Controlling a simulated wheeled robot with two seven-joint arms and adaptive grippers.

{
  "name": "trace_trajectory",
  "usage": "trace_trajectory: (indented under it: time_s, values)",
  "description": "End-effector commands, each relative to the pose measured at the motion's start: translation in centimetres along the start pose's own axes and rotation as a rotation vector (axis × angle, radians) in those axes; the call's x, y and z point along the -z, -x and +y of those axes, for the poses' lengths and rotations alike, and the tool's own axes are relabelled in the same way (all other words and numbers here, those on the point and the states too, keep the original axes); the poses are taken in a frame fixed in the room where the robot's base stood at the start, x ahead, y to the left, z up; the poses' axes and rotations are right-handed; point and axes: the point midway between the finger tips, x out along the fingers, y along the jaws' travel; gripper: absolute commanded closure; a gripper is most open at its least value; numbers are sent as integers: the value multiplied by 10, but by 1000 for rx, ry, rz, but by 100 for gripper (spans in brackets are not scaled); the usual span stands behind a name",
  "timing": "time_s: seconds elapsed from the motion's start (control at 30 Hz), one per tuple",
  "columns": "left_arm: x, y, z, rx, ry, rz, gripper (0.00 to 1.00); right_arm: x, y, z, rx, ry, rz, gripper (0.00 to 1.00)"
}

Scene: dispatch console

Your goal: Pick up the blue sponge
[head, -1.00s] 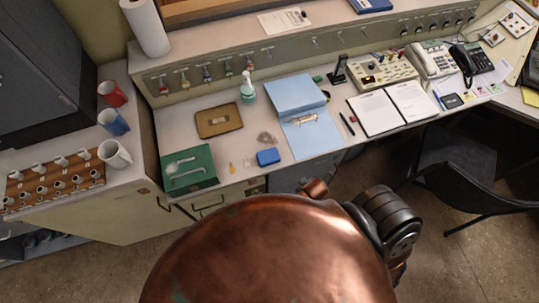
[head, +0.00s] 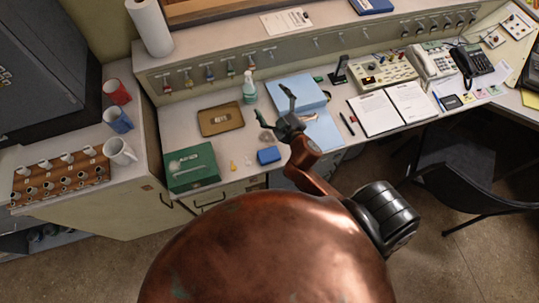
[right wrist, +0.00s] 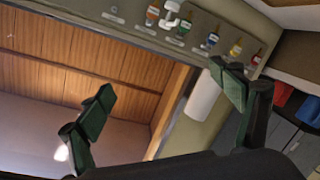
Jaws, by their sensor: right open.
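The blue sponge (head: 268,155) lies flat on the desk near its front edge, in the head view. My right gripper (head: 272,112) is raised beyond and slightly right of the sponge in the picture, apart from it, with its fingers spread and empty. In the right wrist view the two dark green fingers of the right gripper (right wrist: 165,88) are wide apart with nothing between them. That view faces the wall and the key hooks, and the sponge does not show there. My left gripper is in neither view.
A green box (head: 192,167) and a brown tray (head: 220,119) lie left of the sponge. A sanitizer bottle (head: 249,92) stands behind it. A blue folder (head: 325,132) lies to the right, partly hidden by my right arm. A black chair (head: 456,160) stands right.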

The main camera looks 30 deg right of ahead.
Motion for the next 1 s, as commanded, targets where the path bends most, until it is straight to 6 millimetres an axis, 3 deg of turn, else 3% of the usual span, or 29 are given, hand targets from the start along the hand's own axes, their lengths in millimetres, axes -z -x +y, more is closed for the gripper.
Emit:
trace_trajectory:
  time_s: [0.03, 0.1, 0.2, 0.3, 0.37, 0.4, 0.47, 0.53, 0.6, 0.67, 0.7, 0.8, 0.9, 1.0]
  values:
    - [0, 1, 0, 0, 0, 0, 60, 54, -8, -2, 7, 81, 162, 15]
    - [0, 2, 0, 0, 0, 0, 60, 121, -4, -19, 44, 198, 382, 15]
    - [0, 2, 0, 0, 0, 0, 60, 193, 18, -66, 149, 385, 667, 15]
    - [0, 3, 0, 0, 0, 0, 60, 227, 51, -128, 312, 599, 902, 15]
    - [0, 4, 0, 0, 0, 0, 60, 226, 71, -166, 435, 738, 1011, 15]
    - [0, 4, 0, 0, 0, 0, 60, 216, 83, -190, 527, 837, 1066, 15]
    - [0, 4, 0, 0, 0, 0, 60, 191, 96, -221, 675, 989, 1121, 15]
    - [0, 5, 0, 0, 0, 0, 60, 146, 105, -244, 864, 1171, 1136, 15]
    - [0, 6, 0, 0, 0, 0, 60, 93, 106, -251, 1056, 1350, 1092, 15]
    - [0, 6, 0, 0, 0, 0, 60, 46, 102, -243, 1211, 1486, 1014, 15]
    - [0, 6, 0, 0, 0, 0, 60, 18, 97, -233, 1305, 1567, 948, 15]
    - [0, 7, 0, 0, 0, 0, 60, -38, 86, -196, 1494, 1723, 756, 15]
    - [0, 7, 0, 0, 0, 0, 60, -72, 78, -161, 1616, 1813, 584, 15]
    - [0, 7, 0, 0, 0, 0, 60, -90, 74, -138, 1681, 1857, 472, 15]
